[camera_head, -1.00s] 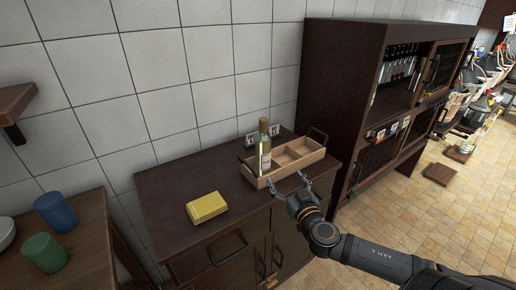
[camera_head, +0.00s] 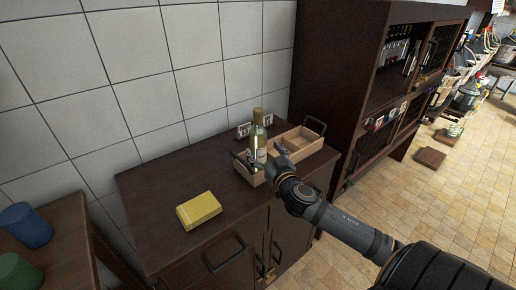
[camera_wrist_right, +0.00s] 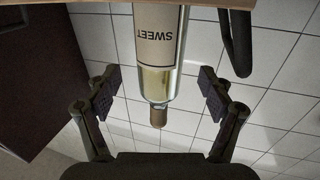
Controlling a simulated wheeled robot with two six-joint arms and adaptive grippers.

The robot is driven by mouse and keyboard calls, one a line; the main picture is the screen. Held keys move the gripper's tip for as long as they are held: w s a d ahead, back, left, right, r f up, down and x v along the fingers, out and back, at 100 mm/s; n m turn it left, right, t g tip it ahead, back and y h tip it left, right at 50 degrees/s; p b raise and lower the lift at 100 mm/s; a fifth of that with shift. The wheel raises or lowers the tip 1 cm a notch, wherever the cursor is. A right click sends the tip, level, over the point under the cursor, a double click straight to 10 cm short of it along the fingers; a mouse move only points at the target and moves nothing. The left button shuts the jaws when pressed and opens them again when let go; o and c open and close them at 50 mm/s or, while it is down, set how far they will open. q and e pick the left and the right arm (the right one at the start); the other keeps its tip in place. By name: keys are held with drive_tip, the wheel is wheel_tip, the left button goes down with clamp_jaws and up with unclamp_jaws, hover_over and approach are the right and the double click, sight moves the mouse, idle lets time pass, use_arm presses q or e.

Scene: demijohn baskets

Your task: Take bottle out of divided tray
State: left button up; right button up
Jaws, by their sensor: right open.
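The bottle (camera_head: 258,138), with pale glass and a light label, stands upright in the left part of the wooden divided tray (camera_head: 306,151) on the dark cabinet. My right gripper (camera_head: 260,153) is open at the bottle, with one finger to each side of it. In the right wrist view the bottle (camera_wrist_right: 158,62) appears upside down, its label reading "SWEET". There it lies between the spread fingers of the gripper (camera_wrist_right: 160,80), with gaps visible on both sides. The gripper partly hides the tray's front in the head view. My left gripper is not in view.
A yellow box (camera_head: 199,210) lies on the cabinet top (camera_head: 160,195) left of the tray. A tall dark shelf (camera_head: 330,80) stands to the right, and a tiled wall (camera_head: 150,70) rises behind. Blue (camera_head: 27,226) and green (camera_head: 18,272) cups stand on a side table.

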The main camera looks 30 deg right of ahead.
sight(261, 148)
drive_tip(key=w, duration=0.3)
drive_tip(key=w+d+p, duration=0.1)
drive_tip(key=w, duration=0.1)
drive_tip(key=shift+f, duration=0.15)
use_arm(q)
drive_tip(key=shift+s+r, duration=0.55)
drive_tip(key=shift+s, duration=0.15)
use_arm(e)
drive_tip(key=c, duration=1.7)
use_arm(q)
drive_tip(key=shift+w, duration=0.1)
use_arm(e)
clamp_jaws()
